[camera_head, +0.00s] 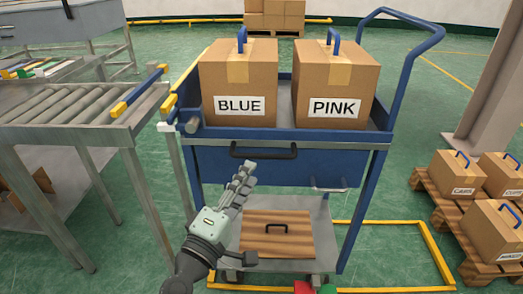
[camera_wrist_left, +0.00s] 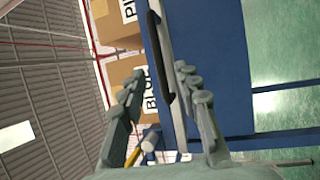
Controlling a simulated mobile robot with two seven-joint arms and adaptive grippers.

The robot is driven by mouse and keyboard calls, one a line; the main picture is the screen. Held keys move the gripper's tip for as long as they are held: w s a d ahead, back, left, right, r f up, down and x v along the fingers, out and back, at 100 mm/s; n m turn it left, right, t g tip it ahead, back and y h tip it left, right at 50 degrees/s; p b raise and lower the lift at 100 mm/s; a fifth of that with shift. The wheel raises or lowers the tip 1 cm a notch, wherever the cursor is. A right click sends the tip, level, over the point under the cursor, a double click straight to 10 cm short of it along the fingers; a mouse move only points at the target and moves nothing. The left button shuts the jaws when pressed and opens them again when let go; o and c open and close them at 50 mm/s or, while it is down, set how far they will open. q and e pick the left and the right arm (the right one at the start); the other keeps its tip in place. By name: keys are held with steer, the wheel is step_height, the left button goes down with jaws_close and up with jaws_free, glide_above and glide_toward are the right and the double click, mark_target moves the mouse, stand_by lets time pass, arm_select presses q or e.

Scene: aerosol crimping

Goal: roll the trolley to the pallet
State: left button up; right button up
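The blue trolley (camera_head: 340,165) stands in front of me with cardboard boxes marked BLUE (camera_head: 238,80) and PINK (camera_head: 335,85) on its top. A black handle (camera_head: 263,151) is on its near side, and a tall blue push bar (camera_head: 400,60) rises at its right. My left gripper (camera_head: 246,173) is just before and below the black handle. In the left wrist view, its fingers (camera_wrist_left: 160,95) are apart and the black handle (camera_wrist_left: 160,60) shows beyond the gap between them. My right gripper is out of view. A wooden pallet (camera_head: 425,185) with several labelled boxes stands at the right.
A roller conveyor (camera_head: 70,105) stands close on the left. A grey pillar (camera_head: 492,85) rises at the right. Another pallet (camera_head: 275,33) with stacked boxes lies at the far back. The trolley's lower shelf (camera_head: 225,265) bears a brown handled piece (camera_head: 275,245). Yellow lines mark the green floor.

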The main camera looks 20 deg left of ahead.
mark_target(260, 158)
arm_select(q)
steer(key=p+x, duration=0.2)
steer(key=x, duration=0.5)
steer(key=shift+w+r, duration=0.1)
steer(key=shift+w, duration=0.05)
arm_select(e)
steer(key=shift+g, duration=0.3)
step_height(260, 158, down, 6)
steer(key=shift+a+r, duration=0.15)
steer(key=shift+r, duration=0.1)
arm_select(q)
jaws_close()
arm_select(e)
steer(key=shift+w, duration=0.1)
